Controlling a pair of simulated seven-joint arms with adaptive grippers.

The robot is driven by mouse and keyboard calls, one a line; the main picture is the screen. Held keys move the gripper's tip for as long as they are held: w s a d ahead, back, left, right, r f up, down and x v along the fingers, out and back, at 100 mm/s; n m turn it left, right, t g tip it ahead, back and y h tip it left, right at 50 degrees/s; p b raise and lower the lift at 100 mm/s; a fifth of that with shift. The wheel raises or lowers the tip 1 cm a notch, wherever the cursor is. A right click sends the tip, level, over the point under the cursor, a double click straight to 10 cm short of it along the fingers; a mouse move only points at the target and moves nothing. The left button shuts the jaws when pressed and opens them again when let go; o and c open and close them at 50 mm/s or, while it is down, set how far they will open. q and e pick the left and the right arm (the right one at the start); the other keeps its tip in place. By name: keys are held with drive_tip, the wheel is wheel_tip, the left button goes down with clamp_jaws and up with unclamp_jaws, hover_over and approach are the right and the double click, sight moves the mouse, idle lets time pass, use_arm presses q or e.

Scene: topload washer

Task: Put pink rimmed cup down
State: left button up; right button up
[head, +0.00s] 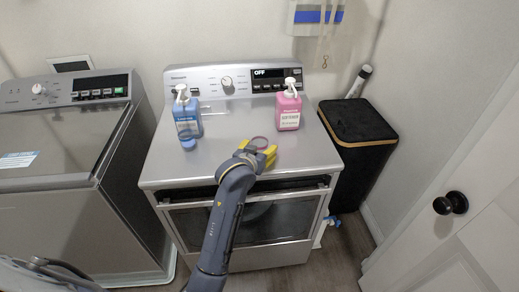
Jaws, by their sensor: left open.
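The pink rimmed cup (260,142) stands on the grey top of the front-loading machine (225,165), near the middle. Only its pinkish round rim shows clearly; its lower part is hidden by my gripper. My left gripper (264,152), with yellow fingers, is at the cup, just in front of it and beside it. It is open. Whether a finger touches the cup is too small to tell. My right gripper is not in view.
A blue pump bottle (187,118) with a small blue cup (188,143) in front stands at left. A pink pump bottle (288,110) stands close behind the cup, to the right. A black bin (357,122) is at right. The top's front left is clear.

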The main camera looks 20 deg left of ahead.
use_arm(q)
drive_tip(key=v, duration=0.6)
drive_tip(key=shift+s+r, duration=0.15)
drive_tip(key=shift+s, duration=0.05)
drive_tip(key=shift+o, duration=0.8)
drive_tip(key=shift+s+r, duration=0.2)
drive_tip(key=shift+s, duration=0.25)
